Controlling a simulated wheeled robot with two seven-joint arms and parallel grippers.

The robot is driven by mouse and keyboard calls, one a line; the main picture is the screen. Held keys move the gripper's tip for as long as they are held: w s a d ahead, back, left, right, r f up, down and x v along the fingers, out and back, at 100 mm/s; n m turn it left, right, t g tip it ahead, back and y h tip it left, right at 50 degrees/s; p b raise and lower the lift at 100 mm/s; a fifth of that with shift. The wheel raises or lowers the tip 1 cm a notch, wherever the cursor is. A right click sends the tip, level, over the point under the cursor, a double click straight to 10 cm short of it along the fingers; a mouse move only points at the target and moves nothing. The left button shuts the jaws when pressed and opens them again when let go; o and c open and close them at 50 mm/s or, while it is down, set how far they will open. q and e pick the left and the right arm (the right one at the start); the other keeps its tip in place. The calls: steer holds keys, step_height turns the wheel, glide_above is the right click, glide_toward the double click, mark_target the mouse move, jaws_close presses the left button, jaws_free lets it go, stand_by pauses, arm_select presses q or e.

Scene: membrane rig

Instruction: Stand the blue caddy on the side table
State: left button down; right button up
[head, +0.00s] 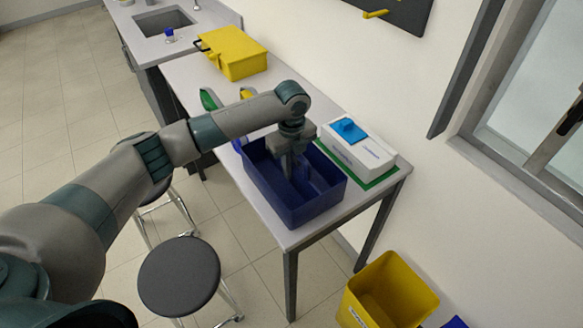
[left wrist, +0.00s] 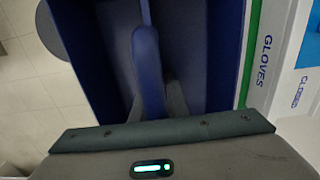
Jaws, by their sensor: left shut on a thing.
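The blue caddy (head: 315,208), an open box with a middle handle, is upright at the near end of the side table (head: 368,200). I cannot tell whether its base touches the tabletop. My left gripper (head: 289,172) reaches down into it from above. In the left wrist view my left gripper (left wrist: 157,103) is shut on the caddy's raised blue handle (left wrist: 148,65), with the caddy's wall (left wrist: 88,60) beside it. The fingertips are partly hidden by the handle and walls. My right gripper is not in view.
A white glove box (head: 358,152) on a green mat (head: 384,178) stands close to the caddy's right. A yellow case (head: 233,52) and a green item (head: 208,99) lie farther back. A dark stool (head: 179,277) and a yellow bin (head: 392,290) stand on the floor.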

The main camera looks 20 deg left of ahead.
arm_select(q)
steer(key=shift+f, duration=0.55)
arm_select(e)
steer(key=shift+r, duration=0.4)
arm_select(q)
steer(key=shift+f, duration=0.1)
steer(key=c, duration=1.7)
jaws_free()
steer(key=shift+f, duration=0.1)
steer(key=shift+c, duration=0.2)
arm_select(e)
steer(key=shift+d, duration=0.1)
arm_select(q)
steer(key=shift+r, duration=0.25)
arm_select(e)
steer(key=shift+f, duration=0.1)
